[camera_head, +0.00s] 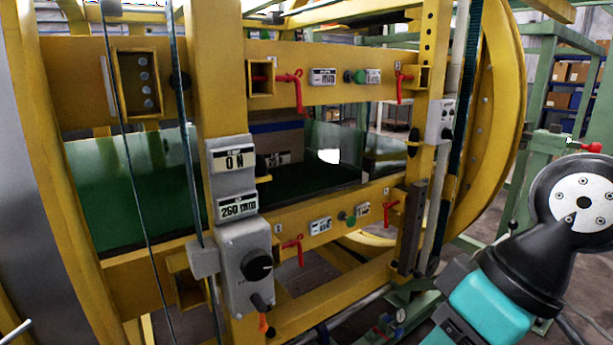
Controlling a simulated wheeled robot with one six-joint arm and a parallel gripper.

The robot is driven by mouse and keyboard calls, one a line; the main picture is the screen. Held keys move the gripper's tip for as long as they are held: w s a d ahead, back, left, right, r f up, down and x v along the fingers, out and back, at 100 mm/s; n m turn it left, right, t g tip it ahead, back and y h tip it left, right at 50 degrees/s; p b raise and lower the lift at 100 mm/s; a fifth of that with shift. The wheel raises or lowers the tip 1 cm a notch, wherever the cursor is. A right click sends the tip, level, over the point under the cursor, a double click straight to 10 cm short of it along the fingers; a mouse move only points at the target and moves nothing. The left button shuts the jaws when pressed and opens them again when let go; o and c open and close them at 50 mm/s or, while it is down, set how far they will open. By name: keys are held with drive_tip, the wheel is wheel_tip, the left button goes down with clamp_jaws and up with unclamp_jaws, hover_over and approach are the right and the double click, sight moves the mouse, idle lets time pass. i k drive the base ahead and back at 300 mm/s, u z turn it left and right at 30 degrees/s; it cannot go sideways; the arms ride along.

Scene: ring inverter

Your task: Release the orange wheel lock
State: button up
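A small orange piece (263,322) shows low in the head view, just below the grey control box on the yellow post. It may be the orange wheel lock, but it is too small to tell its shape or state. The large yellow ring wheel (503,100) curves along the right side of the machine. Part of my teal and black arm (490,306) fills the lower right, apart from the orange piece. I cannot make out my gripper's fingers.
A grey control box (246,268) with a black knob is on the yellow post (217,70). Red handles (296,90) (293,248) stick out from the yellow beams. A green frame (548,165) with a red knob (592,147) stands behind my arm. Cables hang at the left.

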sight(258, 301)
drive_tip(key=u, duration=0.05)
drive_tip(key=k, duration=0.5)
drive_tip(key=z, duration=0.8)
drive_tip(key=i, duration=0.8)
drive_tip(key=u, duration=2.95)
